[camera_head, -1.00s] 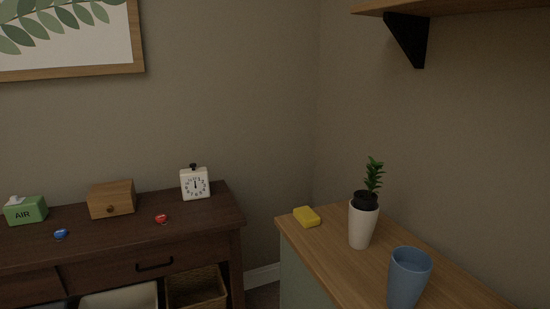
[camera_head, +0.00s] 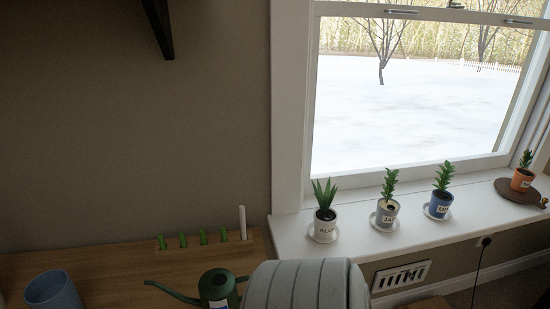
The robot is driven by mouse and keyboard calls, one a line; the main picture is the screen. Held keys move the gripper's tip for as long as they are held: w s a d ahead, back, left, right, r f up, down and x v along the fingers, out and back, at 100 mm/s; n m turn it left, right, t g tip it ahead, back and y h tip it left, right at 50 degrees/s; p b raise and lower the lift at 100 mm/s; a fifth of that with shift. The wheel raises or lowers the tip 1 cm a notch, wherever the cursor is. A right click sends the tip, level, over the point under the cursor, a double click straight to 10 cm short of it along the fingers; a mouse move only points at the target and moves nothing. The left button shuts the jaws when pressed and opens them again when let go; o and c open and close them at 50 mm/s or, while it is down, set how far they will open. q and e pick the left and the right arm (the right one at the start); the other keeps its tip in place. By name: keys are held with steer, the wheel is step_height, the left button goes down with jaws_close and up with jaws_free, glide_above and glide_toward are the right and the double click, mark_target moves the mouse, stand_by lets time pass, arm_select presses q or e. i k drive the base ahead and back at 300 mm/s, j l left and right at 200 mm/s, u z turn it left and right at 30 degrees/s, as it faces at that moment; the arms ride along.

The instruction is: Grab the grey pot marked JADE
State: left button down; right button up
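A grey pot (camera_head: 386,214) with a leafy green plant stands upright on a white saucer on the white windowsill (camera_head: 440,231). Its small label shows letters that look like the start of JADE; I cannot read all of it. An orange pot (camera_head: 521,180) stands on a round brown board at the far right. Neither of my grippers is in view.
A wooden counter (camera_head: 120,270) at lower left holds a blue cup (camera_head: 52,291), a green watering can (camera_head: 217,288) and a row of small green items with a white stick. A large grey ribbed shape covers the bottom centre. The window stands behind the sill.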

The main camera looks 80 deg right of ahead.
mark_target(387, 209)
steer(key=z, duration=3.3)
